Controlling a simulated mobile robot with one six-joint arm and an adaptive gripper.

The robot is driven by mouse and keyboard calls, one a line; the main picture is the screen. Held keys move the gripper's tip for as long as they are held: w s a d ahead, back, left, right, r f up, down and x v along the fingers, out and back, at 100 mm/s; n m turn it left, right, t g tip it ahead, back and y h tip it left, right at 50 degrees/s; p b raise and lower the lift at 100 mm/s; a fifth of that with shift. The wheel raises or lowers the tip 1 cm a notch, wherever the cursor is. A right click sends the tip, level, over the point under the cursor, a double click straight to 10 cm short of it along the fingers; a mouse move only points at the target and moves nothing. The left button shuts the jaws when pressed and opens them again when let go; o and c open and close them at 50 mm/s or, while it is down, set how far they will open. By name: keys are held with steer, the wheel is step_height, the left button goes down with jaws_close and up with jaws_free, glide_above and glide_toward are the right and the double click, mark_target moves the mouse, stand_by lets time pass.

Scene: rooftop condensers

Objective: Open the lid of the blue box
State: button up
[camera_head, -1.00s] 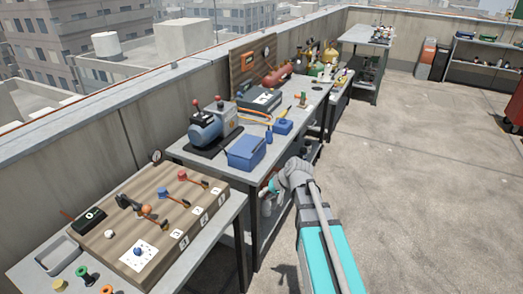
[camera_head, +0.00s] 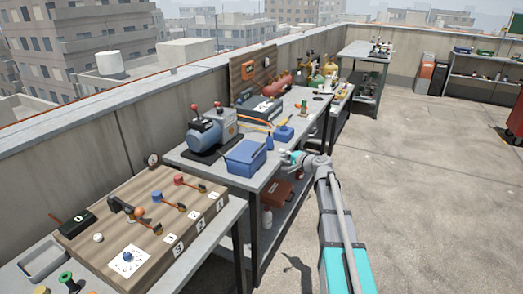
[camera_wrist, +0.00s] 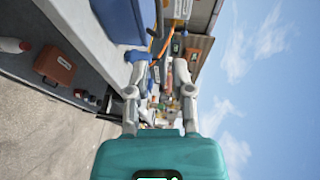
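The blue box (camera_head: 246,157) stands on the near end of the grey workbench with its lid down. In the wrist view, part of the blue box (camera_wrist: 121,20) shows at the upper left, cut off by the top edge. My gripper (camera_head: 287,158) is just right of the box, at the bench's front edge, apart from the box. In the wrist view, my gripper (camera_wrist: 159,72) has its two fingers spread with nothing held between them.
A blue pump (camera_head: 205,135) stands behind the box. A small blue bottle (camera_head: 269,141) and smaller blue case (camera_head: 284,132) are to its right. A red-brown case (camera_head: 277,193) lies on the shelf below. Open floor (camera_head: 420,170) lies to the right.

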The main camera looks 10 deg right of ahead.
mark_target(260, 148)
steer(key=shift+w, duration=0.1)
steer(key=b+x, duration=0.2)
steer(key=x, duration=1.1)
steer(key=shift+w+a+f, duration=0.2)
steer(key=shift+w, duration=0.05)
steer(key=shift+c, duration=0.3)
